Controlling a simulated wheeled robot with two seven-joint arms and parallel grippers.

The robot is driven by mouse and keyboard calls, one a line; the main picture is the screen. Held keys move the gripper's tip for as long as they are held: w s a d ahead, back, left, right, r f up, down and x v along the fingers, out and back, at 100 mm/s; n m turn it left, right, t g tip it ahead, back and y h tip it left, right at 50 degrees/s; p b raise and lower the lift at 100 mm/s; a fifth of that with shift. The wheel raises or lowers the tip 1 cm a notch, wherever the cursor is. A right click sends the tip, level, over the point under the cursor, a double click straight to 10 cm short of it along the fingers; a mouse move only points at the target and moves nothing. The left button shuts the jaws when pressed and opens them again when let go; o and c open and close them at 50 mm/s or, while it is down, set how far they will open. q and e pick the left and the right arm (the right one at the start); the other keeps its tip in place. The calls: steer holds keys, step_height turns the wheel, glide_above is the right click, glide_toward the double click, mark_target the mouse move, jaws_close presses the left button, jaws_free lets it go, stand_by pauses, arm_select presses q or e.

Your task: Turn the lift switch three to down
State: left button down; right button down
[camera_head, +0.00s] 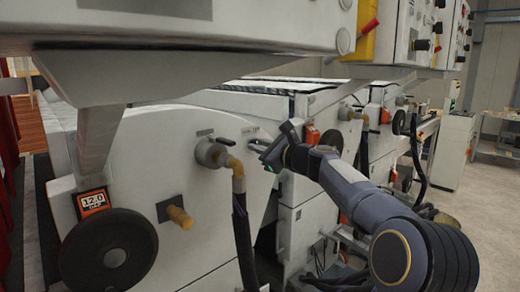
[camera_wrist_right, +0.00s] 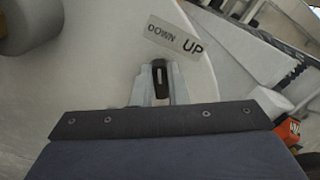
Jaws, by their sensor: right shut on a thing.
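The lift switch is a small black knob (camera_wrist_right: 160,76) with a pale line on it, on the machine's light grey side panel. A "DOWN UP" label (camera_wrist_right: 174,38) sits above it in the right wrist view, DOWN at left and UP at right. My right gripper (camera_head: 262,148) reaches the panel from the right. In the right wrist view its two fingers (camera_wrist_right: 161,88) are shut on the knob, one on each side. In the head view the fingers hide the knob. My left gripper is not in view.
A pipe fitting with a yellow elbow and hose (camera_head: 232,163) stands just left of the gripper. A black handwheel (camera_head: 108,250) is at lower left, with a brass fitting (camera_head: 180,216) nearby. A grey overhead housing (camera_head: 180,30) hangs above. Open floor (camera_head: 490,200) lies at right.

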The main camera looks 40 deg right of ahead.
stand_by(0.3)
steer(key=c, duration=1.4)
jaws_free()
steer(key=shift+c, duration=0.2)
steer(key=s+b, duration=0.2)
steer(key=s, duration=0.5)
steer(key=shift+s+d, duration=0.35)
steer(key=shift+s, duration=0.05)
steer(key=shift+f, duration=0.1)
